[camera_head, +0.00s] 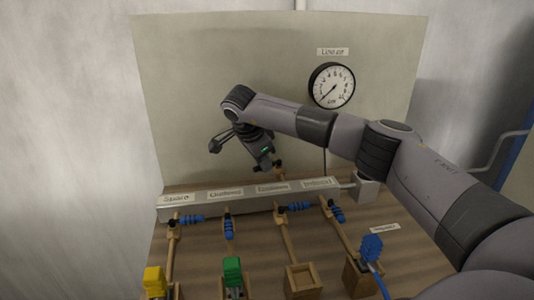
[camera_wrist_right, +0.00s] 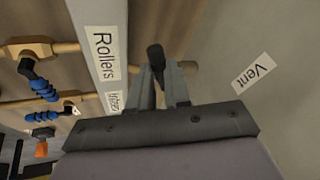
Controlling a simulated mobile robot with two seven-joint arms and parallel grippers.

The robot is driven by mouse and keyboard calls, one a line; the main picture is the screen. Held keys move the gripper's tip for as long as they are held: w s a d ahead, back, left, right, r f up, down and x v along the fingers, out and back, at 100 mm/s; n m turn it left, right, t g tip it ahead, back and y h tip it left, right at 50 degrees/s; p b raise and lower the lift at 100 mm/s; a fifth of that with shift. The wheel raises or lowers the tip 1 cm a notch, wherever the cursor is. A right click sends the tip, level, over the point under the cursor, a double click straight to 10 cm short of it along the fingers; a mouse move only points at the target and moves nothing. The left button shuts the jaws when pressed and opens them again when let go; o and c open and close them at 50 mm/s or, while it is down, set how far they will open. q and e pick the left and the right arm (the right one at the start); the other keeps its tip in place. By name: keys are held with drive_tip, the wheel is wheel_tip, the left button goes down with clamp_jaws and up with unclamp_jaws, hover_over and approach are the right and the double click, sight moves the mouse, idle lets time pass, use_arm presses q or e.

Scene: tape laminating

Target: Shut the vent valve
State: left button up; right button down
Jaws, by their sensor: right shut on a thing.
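My right gripper (camera_head: 264,168) reaches over the manifold bar to its far side, near the back panel. In the right wrist view its fingers (camera_wrist_right: 166,88) are shut on the vent valve's black handle (camera_wrist_right: 155,56). A tan pipe stub of the vent valve (camera_wrist_right: 190,68) shows beside the fingers, and the "Vent" label (camera_wrist_right: 252,72) is on the panel to the right. In the head view the gripper hides most of this valve. My left gripper is in neither view.
The grey manifold bar (camera_head: 250,197) carries several labels and feeds several tan pipes with blue-handled valves (camera_head: 228,229). A "Line air" gauge (camera_head: 332,85) hangs on the back panel (camera_head: 200,80). Yellow (camera_head: 154,280), green (camera_head: 233,270) and blue (camera_head: 372,247) blocks stand in front.

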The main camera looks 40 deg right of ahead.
drive_tip(key=shift+w+r+m+g+p, duration=0.15)
drive_tip(key=shift+w+m+g+p, duration=0.35)
drive_tip(key=shift+m, duration=0.5)
drive_tip(key=shift+w+d+m+g, duration=0.15)
drive_tip(key=shift+w+m+g, duration=0.25)
drive_tip(key=shift+m, duration=0.5)
drive_tip(key=shift+w+d+m, duration=0.15)
drive_tip(key=shift+w+m, duration=0.05)
drive_tip(key=shift+m, duration=0.1)
drive_tip(key=c, duration=1.1)
unclamp_jaws()
drive_tip(key=v, duration=0.7)
drive_tip(key=shift+a, duration=0.3)
